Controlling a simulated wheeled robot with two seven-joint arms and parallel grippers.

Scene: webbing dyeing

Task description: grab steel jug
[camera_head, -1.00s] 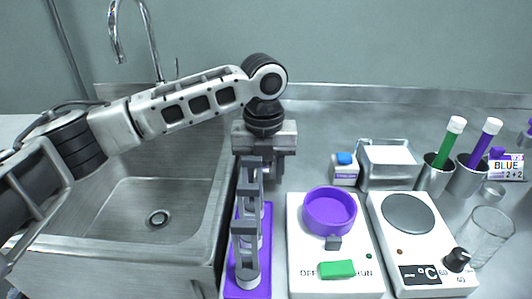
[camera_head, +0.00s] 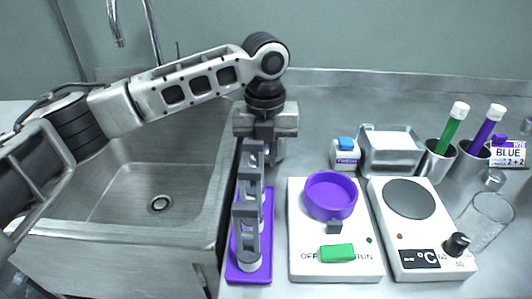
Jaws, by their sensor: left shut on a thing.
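My left gripper (camera_head: 248,190) reaches down over the purple mat (camera_head: 263,265) beside the sink. Its grey fingers point down and are shut on a steel thing, taken to be the steel jug (camera_head: 248,261). Only small shiny curved parts of the jug show, below and between the fingers. The gripper hides the rest, so its handle and rim cannot be made out. It appears to be upright at the mat. My right gripper is not in view.
A white device with a purple dish (camera_head: 330,194) and green switch stands right of the mat. Farther right are a hotplate (camera_head: 409,199), a glass beaker (camera_head: 487,222) and steel cups with green and purple sticks. The sink (camera_head: 130,200) is at left.

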